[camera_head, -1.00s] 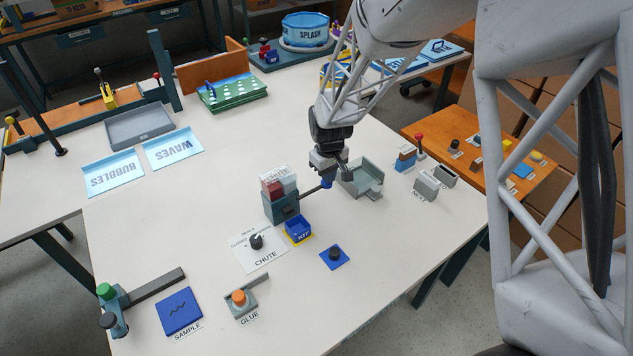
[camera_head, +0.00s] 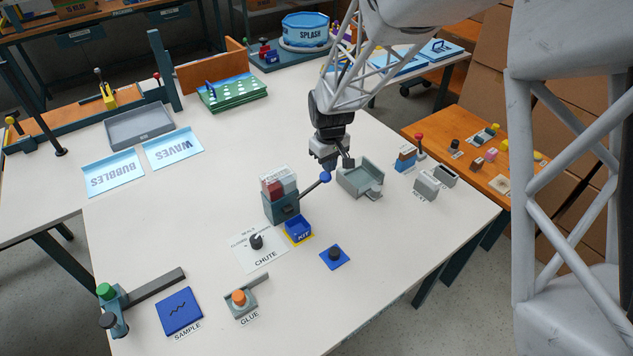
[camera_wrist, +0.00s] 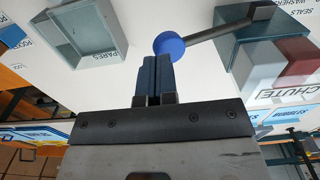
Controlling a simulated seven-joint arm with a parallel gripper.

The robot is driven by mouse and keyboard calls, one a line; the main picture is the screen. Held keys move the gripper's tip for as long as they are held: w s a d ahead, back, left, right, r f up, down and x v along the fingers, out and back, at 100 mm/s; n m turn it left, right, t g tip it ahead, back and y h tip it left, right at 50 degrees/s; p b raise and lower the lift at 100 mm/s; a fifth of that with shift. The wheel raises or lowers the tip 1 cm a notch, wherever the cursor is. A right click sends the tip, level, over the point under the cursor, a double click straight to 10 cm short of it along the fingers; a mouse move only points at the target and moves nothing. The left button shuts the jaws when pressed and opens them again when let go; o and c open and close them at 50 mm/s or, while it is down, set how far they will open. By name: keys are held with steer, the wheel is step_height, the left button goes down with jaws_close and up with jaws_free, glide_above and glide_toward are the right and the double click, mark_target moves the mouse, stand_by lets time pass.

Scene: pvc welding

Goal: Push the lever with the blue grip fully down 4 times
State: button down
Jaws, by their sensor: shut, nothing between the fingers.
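The lever's blue ball grip (camera_head: 325,177) sits at the end of a dark rod that slopes up and to the right from the chute box (camera_head: 283,207). The ball also shows in the wrist view (camera_wrist: 168,45), just beyond my fingertips, with its rod running right to the box. My gripper (camera_head: 327,167) is shut and empty, pointing down, with its fingertips right above the ball. In the wrist view the closed dark blue fingers (camera_wrist: 153,72) seem to meet the ball's edge; I cannot tell whether they touch it.
The grey parts tray (camera_head: 358,181) stands close to the right of the lever. A blue kit box (camera_head: 298,230) and the chute dial (camera_head: 257,242) are in front of the chute box. Bare table lies to the front right.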

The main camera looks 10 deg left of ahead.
steer(key=shift+r, duration=1.15)
step_height(320, 180, up, 6)
steer(key=shift+f, duration=0.2)
steer(key=shift+f, duration=0.15)
stand_by(0.5)
steer(key=shift+f, duration=3.15)
